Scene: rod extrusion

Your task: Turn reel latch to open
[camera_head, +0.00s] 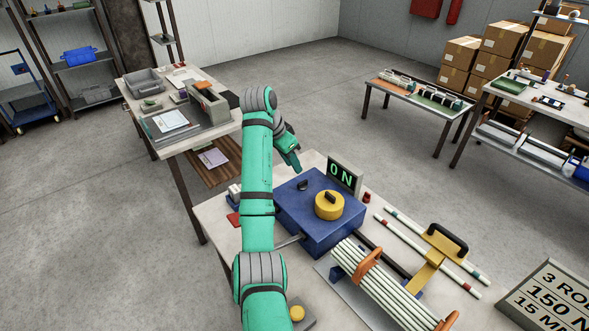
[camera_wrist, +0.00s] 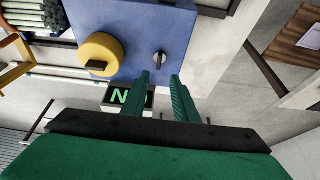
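A blue box (camera_head: 318,238) stands on the near table. On its top are a yellow round cap (camera_head: 329,205) with a dark grip and a small dark turn knob (camera_head: 303,186). Both also show in the wrist view, the yellow cap (camera_wrist: 101,53) left and the knob (camera_wrist: 159,59) near the middle. I cannot tell for certain which is the reel latch. My gripper (camera_head: 294,166) is near the far edge of the box. In the wrist view my gripper (camera_wrist: 160,76) is open and empty, its two green fingers apart just below the knob, not visibly touching it.
A lit sign reading "ON" (camera_head: 344,175) stands right behind the box. A bundle of pale rods (camera_head: 385,285) lies in front right, with loose rods and a yellow bracket (camera_head: 432,262) beside it. My arm hides part of the table's left side.

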